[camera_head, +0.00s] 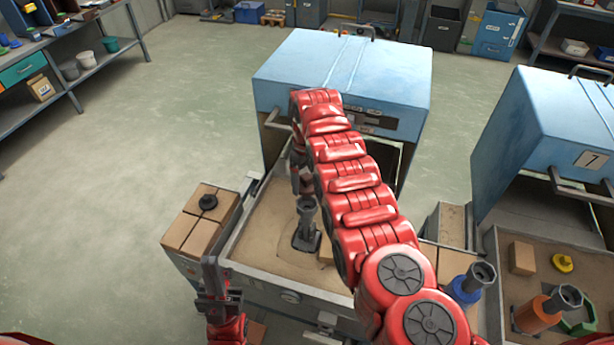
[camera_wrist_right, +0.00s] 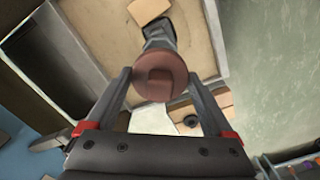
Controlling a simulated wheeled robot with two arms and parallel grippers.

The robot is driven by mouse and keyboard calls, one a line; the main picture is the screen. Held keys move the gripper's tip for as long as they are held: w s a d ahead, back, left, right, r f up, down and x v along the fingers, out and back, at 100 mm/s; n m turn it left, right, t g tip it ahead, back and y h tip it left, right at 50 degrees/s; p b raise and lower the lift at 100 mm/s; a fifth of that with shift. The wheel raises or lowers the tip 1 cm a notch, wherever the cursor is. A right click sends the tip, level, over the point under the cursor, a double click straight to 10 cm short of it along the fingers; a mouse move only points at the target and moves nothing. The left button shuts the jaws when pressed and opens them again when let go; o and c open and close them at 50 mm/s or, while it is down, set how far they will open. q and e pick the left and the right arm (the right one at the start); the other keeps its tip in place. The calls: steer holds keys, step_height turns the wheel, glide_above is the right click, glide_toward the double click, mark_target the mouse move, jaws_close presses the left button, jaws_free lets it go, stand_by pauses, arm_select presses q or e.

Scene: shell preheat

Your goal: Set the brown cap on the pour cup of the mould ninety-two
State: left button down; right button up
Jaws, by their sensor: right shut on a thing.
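A dark grey mould with a pour cup (camera_head: 307,205) stands upright in the sand tray (camera_head: 262,245) in front of the left blue furnace. No number is readable on it. The brown cap (camera_wrist_right: 160,77) is between the fingers of my right gripper (camera_wrist_right: 160,90) in the right wrist view. There it covers part of the dark mould (camera_wrist_right: 158,32); whether it touches the cup cannot be told. In the head view my right gripper (camera_head: 300,178) is just above the cup, mostly behind my red arm, and the cap is hidden. My left gripper (camera_head: 220,285) is at the tray's front left corner; its opening is unclear.
A black cap (camera_head: 208,202) lies on bricks (camera_head: 195,228) left of the tray. At right are a blue mould (camera_head: 468,287), an orange mould (camera_head: 540,314), a yellow cap (camera_head: 562,262) and a furnace marked 7 (camera_head: 550,130). The left furnace (camera_head: 345,75) stands close behind the tray.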

mark_target(306, 187)
steer(key=shift+f, duration=0.45)
step_height(306, 187, down, 2)
steer(key=shift+a+f+b, duration=0.1)
steer(key=shift+b, duration=1.1)
step_height(306, 187, down, 2)
steer(key=shift+f+b, duration=0.1)
steer(key=shift+b, duration=0.9)
steer(key=shift+f+b, duration=0.65)
steer(key=shift+f, duration=0.05)
steer(key=shift+p, duration=0.75)
steer(key=o, duration=1.1)
steer(key=shift+r, duration=0.15)
